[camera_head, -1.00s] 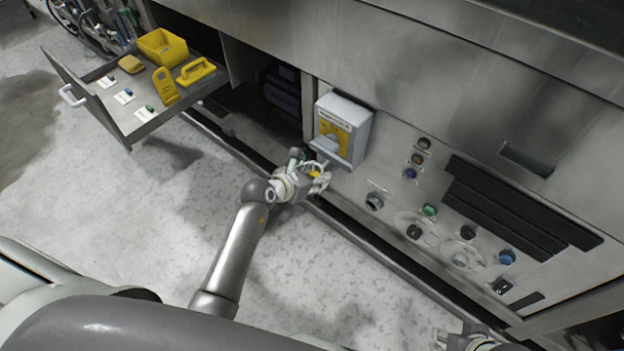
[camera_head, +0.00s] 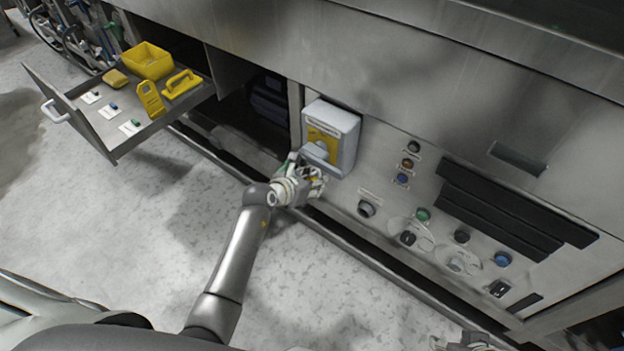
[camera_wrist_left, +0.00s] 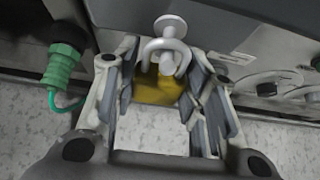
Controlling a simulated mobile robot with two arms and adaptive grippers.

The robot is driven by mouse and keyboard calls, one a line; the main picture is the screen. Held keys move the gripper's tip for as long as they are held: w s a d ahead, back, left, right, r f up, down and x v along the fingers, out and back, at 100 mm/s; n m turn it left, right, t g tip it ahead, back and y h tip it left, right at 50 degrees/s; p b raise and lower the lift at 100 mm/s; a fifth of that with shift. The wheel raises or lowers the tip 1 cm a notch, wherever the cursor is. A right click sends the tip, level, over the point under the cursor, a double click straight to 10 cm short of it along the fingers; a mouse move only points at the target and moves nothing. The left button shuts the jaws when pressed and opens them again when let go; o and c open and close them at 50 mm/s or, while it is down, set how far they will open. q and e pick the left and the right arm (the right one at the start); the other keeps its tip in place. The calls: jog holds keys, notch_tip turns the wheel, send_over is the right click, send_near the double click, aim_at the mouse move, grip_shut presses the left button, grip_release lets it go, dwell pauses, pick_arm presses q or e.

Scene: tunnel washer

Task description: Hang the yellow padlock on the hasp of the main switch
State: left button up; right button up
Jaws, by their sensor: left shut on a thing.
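My left gripper (camera_head: 314,184) is just below the grey main switch box (camera_head: 346,122) with its yellow plate (camera_head: 318,136) and grey handle. In the left wrist view the gripper (camera_wrist_left: 164,100) is shut on the yellow padlock (camera_wrist_left: 158,88), whose body sits between the fingers. The padlock's pale shackle (camera_wrist_left: 150,48) points up toward the panel. A pale ring (camera_wrist_left: 170,22), apparently the hasp, overlaps the shackle's top in that view. I cannot tell whether the shackle passes through it. My right gripper (camera_head: 466,343) shows only in part at the bottom edge.
An open drawer (camera_head: 112,142) at upper left holds a yellow bin (camera_head: 148,61), other yellow items and small tagged parts. The panel right of the switch carries buttons and knobs, including a green button (camera_head: 423,215). Dark slats (camera_head: 510,215) lie farther right. The floor in front is clear.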

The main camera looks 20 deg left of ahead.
dwell(0.4)
pick_arm(q)
jog(key=o, duration=1.1)
jog(key=shift+o, duration=0.2)
